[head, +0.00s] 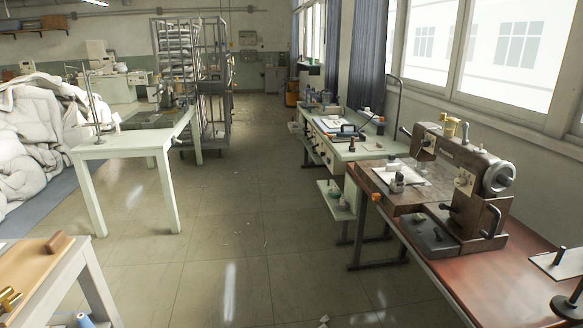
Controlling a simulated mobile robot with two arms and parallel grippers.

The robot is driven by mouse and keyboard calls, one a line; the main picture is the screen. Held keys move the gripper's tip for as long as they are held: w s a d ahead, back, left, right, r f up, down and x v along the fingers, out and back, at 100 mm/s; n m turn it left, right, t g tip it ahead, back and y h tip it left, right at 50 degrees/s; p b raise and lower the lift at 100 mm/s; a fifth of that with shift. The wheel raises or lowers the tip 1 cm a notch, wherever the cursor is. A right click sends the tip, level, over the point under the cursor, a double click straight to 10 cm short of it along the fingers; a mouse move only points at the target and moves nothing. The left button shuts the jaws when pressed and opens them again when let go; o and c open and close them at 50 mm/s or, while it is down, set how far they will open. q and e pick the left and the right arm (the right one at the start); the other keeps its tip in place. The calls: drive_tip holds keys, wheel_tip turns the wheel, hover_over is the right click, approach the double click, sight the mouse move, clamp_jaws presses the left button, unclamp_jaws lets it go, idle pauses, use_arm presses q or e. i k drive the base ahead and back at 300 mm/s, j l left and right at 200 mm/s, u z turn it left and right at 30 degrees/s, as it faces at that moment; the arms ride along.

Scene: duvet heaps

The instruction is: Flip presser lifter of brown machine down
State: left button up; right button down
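The brown sewing machine (460,160) stands at the right on a table with a reddish-brown top (490,278), below the windows. Its dark handwheel (498,177) faces toward me, and its arm reaches away to the far left. A small dark lever (405,131) sticks out at the far end of the head. I cannot tell if it is the presser lifter, or how the lifter is set. A dark crank-like handle (455,212) shows on the near side. Neither of my grippers is in view.
The tiled floor (230,210) is open in the middle. A pale green table (130,138) stands at the left, before white duvet heaps (40,130). Another worktable (340,125) lies beyond the machine. A wooden-topped table (30,265) is at the near left. A wire rack (205,90) stands behind.

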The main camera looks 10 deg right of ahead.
sight(402, 129)
drive_tip(key=i+z, duration=0.1)
drive_tip(key=i, duration=0.65)
drive_tip(key=i+j+z, duration=0.1)
drive_tip(key=i, duration=0.6)
drive_tip(key=i+j, duration=0.2)
drive_tip(key=i, duration=0.55)
drive_tip(key=i+j+z, duration=0.1)
drive_tip(key=i+z, duration=0.25)
drive_tip(key=i+j+z, duration=0.7)
drive_tip(key=i+l, duration=0.05)
drive_tip(key=i, duration=0.05)
